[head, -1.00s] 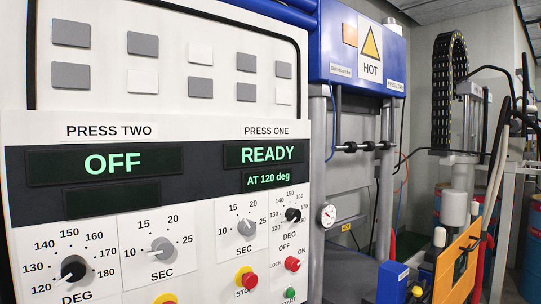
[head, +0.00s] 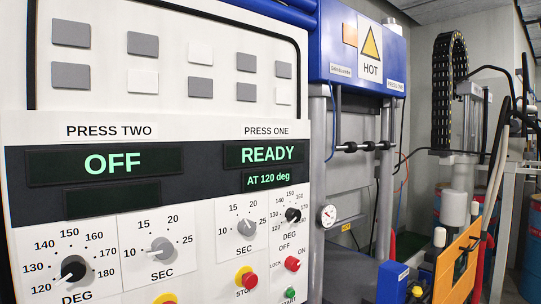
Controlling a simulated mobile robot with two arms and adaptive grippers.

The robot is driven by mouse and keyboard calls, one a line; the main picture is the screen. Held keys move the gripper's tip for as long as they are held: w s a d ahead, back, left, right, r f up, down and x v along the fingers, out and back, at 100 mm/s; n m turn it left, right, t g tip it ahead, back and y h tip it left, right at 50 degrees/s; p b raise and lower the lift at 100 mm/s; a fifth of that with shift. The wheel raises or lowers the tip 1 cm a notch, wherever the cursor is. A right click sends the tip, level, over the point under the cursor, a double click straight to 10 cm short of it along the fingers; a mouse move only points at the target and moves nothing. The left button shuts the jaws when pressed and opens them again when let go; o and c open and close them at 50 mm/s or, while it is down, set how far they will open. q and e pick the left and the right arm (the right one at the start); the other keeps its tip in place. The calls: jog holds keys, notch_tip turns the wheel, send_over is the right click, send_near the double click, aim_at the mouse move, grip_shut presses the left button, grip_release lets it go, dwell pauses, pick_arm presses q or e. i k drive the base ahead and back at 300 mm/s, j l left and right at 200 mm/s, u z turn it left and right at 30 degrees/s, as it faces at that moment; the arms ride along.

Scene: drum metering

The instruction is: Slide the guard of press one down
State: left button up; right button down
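The control panel (head: 185,120) fills the left of the head view. Its PRESS ONE display (head: 265,153) reads READY, with AT 120 deg on the smaller display below. Its PRESS TWO display (head: 107,163) reads OFF. To the right stands a blue-topped press (head: 352,70) with grey columns, a HOT sign (head: 370,45) and a round gauge (head: 328,215). A dark bar with black knobs (head: 362,147) runs across between its columns. I cannot tell whether this bar belongs to the guard. Neither of my grippers is in view.
Under PRESS ONE are a time dial (head: 246,226), a temperature dial (head: 293,215), a red selector knob (head: 292,264), a red stop button (head: 248,281) and a green start button (head: 289,295). An orange panel (head: 458,265) stands at the lower right, with blue drums behind it.

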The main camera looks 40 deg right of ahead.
aim_at(443, 293)
jog(key=z, duration=2.25)
